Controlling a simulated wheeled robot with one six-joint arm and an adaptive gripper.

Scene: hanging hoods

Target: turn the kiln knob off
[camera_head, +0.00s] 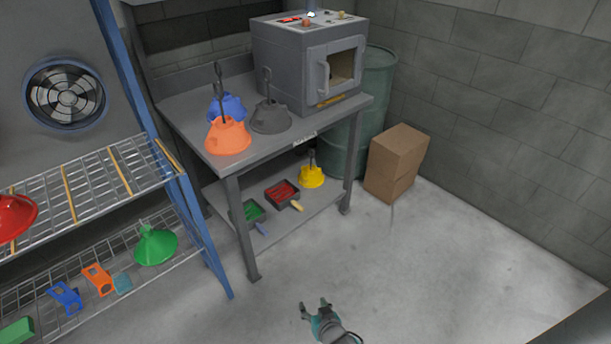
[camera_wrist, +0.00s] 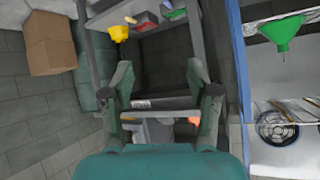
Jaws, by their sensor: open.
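The grey kiln (camera_head: 285,65) stands on the back right of the metal table, with its front window showing a lit interior. On its top panel are a red display (camera_head: 290,19), a small orange-brown knob (camera_head: 307,22), a bright blue-white light (camera_head: 311,13) and a small tan knob (camera_head: 342,14). These are too small to read their settings. My gripper (camera_head: 314,306) is low over the floor in front of the table, well apart from the kiln. In the wrist view its two fingers (camera_wrist: 160,82) are spread and nothing is between them.
Orange (camera_head: 228,137), blue (camera_head: 234,104) and dark grey (camera_head: 270,117) hoods stand on the table (camera_head: 200,110). A yellow hood (camera_head: 311,177) and trays sit on its lower shelf. A blue-framed rack (camera_head: 190,215) is left; a green drum (camera_head: 375,95) and cardboard box (camera_head: 395,165) are right. Right floor is clear.

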